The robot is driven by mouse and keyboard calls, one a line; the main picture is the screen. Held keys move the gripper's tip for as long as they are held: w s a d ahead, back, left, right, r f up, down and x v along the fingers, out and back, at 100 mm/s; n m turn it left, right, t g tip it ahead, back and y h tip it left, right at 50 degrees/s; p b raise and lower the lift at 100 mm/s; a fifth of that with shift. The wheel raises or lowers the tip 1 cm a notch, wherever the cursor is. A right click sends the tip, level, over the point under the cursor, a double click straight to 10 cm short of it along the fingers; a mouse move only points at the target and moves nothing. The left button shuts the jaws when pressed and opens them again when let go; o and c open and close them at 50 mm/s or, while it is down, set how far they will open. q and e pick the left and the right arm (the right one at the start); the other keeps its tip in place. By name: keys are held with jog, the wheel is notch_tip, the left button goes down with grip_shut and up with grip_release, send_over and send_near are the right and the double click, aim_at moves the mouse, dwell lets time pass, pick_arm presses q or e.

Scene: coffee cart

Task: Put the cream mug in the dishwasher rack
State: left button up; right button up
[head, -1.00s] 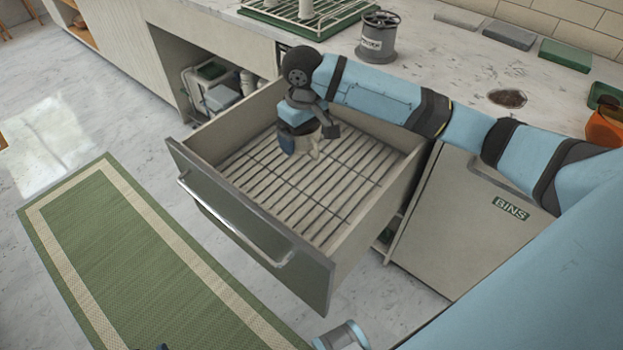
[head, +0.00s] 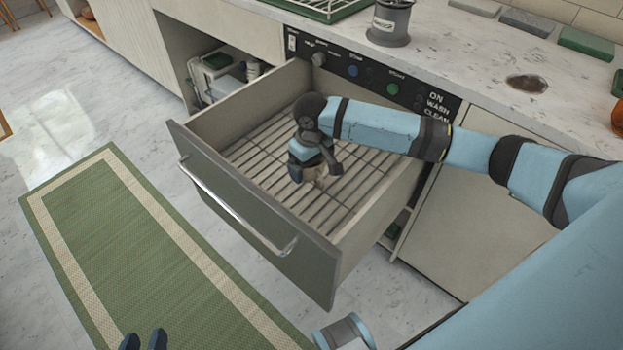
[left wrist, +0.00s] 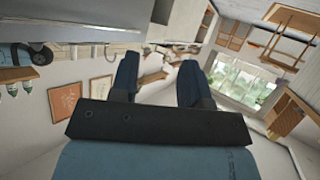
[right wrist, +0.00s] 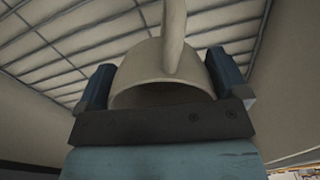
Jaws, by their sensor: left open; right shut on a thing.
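The dishwasher drawer is pulled open, and its slatted rack (head: 262,163) covers the bottom. My right gripper (head: 308,172) reaches down inside the drawer over the rack. It is shut on the cream mug (right wrist: 165,72), which fills the space between its fingers in the right wrist view. In the head view only a small part of the mug (head: 320,172) shows beside the gripper. I cannot tell whether the mug touches the rack. My left gripper (head: 144,341) is at the bottom edge of the head view, open and empty, with its fingers apart in the left wrist view (left wrist: 160,85).
The drawer front (head: 240,215) with its long handle faces the green rug (head: 120,255). The control panel (head: 350,70) is behind the drawer. On the counter stand a grey canister (head: 390,22) and a green drying rack (head: 310,8). An open cubby (head: 215,75) is at left.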

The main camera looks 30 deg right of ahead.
aim_at(311, 178)
notch_tip(311, 178, down, 5)
jog(key=shift+f+b, duration=0.1)
jog(key=shift+b, duration=0.6)
pick_arm(q)
jog(key=shift+t+h, duration=0.5)
jog(key=shift+t, duration=0.3)
jog(key=r, duration=0.1)
jog(key=w+d+r, duration=0.1)
jog(key=r, duration=0.1)
jog(key=shift+w+d+r, duration=0.2)
jog(key=shift+w+d, duration=0.05)
jog(key=shift+d, duration=0.05)
